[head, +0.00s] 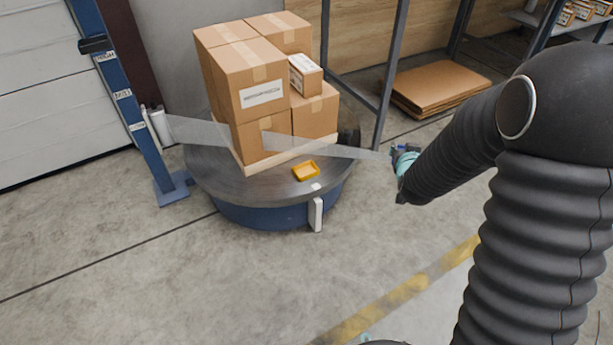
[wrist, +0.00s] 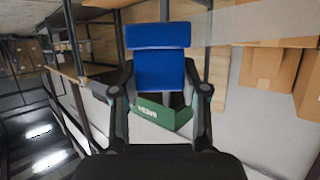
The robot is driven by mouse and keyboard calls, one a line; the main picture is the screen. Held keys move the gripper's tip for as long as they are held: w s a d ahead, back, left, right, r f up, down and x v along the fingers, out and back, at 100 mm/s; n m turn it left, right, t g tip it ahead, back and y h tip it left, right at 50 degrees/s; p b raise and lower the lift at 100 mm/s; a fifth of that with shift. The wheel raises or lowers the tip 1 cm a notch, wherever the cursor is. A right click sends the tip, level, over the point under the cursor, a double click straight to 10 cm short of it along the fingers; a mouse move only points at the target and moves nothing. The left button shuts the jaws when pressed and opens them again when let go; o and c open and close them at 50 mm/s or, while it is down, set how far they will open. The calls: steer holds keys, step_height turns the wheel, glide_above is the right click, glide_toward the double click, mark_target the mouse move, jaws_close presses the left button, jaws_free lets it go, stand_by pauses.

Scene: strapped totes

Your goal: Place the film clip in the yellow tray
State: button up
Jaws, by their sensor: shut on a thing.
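The film clip (wrist: 161,70) is a blue block with a flat blue plate, held between the two fingers of my gripper (wrist: 160,80) in the wrist view. My gripper (head: 401,158) is small in the head view, out in the air to the right of the turntable. A clear film strip (head: 330,150) runs from the post on the left, across the front of the boxes, to my gripper. The yellow tray (head: 305,171) lies on the front part of the turntable, left of and below my gripper in the picture, and looks empty.
Stacked cartons (head: 262,85) stand on a pallet on the round turntable (head: 215,175). A blue post (head: 130,100) stands at left. Flat cardboard (head: 440,85) lies by the rack behind. A green lettered part (wrist: 162,113) shows between my fingers.

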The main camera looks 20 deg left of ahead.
steer(key=s+a+f+n+g+y+b, duration=0.15)
steer(key=a+f+n+y, duration=0.25)
steer(key=a, duration=0.6)
steer(key=s+a+f+n+g+y+b, duration=0.1)
steer(key=a+f+n+g+y+b, duration=0.2)
steer(key=a, duration=0.7)
steer(key=shift+n+y, duration=0.4)
steer(key=shift+n, duration=0.1)
steer(key=x, duration=0.4)
steer(key=s+f+x, duration=0.1)
steer(key=x, duration=0.8)
steer(key=shift+s+a+f, duration=0.15)
steer(key=shift+s+f, duration=0.05)
steer(key=shift+f, duration=0.15)
steer(key=shift+f+b, duration=0.65)
steer(key=shift+f, duration=1.35)
steer(key=shift+f, duration=0.2)
steer(key=o, duration=1.1)
steer(key=shift+r, duration=0.1)
